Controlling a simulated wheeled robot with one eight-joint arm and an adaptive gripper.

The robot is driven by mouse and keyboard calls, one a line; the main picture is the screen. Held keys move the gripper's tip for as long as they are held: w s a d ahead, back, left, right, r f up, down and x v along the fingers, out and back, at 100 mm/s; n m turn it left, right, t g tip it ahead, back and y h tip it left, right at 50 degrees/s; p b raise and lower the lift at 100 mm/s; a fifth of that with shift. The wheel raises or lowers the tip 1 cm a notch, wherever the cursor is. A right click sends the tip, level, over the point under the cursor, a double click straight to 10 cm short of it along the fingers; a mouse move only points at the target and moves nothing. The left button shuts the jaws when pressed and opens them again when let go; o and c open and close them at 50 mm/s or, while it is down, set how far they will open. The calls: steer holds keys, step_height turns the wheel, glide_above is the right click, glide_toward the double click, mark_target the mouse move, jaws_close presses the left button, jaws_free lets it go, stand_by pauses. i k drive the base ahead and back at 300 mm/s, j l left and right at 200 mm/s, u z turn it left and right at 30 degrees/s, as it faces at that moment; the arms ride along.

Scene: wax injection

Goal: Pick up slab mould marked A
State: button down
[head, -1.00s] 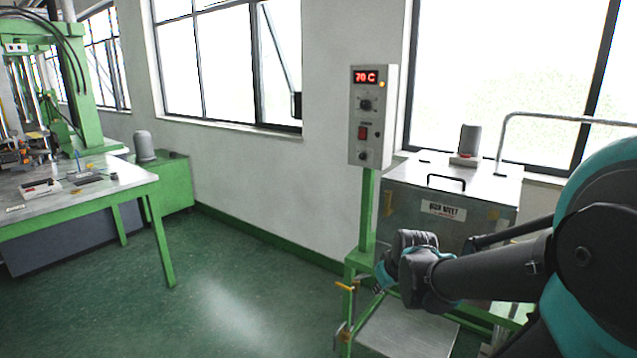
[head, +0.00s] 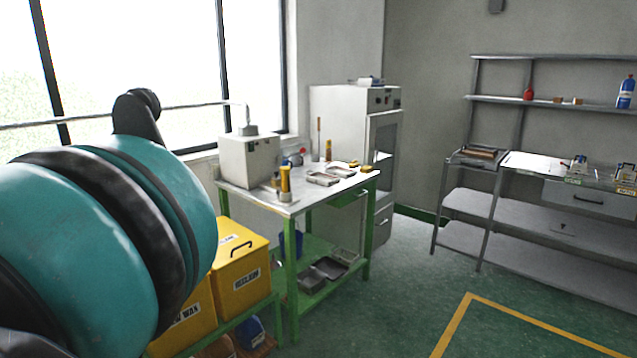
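I cannot make out a mark A on anything in the head view. Light flat pieces (head: 322,179) that could be moulds lie on the white top of a green-framed table (head: 285,210); they are too small to identify. Small items (head: 580,163) also sit on the grey bench at the right, their marks unreadable. My arm fills the left of the view. My gripper is not in view.
Yellow bins (head: 240,273) stand left of the green-framed table. A grey cabinet (head: 355,135) stands behind it by the wall. Grey shelving (head: 560,215) lines the right wall. The green floor (head: 420,285) between is clear, with a yellow floor line (head: 540,322).

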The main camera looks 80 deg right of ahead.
mark_target(328, 180)
steer(key=z, duration=2.85)
steer(key=i+l+u, duration=0.15)
steer(key=u, duration=0.4)
steer(key=i+l+u, duration=0.15)
steer(key=l, duration=0.2)
steer(key=i+l+u, duration=0.1)
steer(key=l, duration=0.25)
steer(key=i+l+u, duration=0.3)
steer(key=l, duration=0.45)
steer(key=i, duration=0.05)
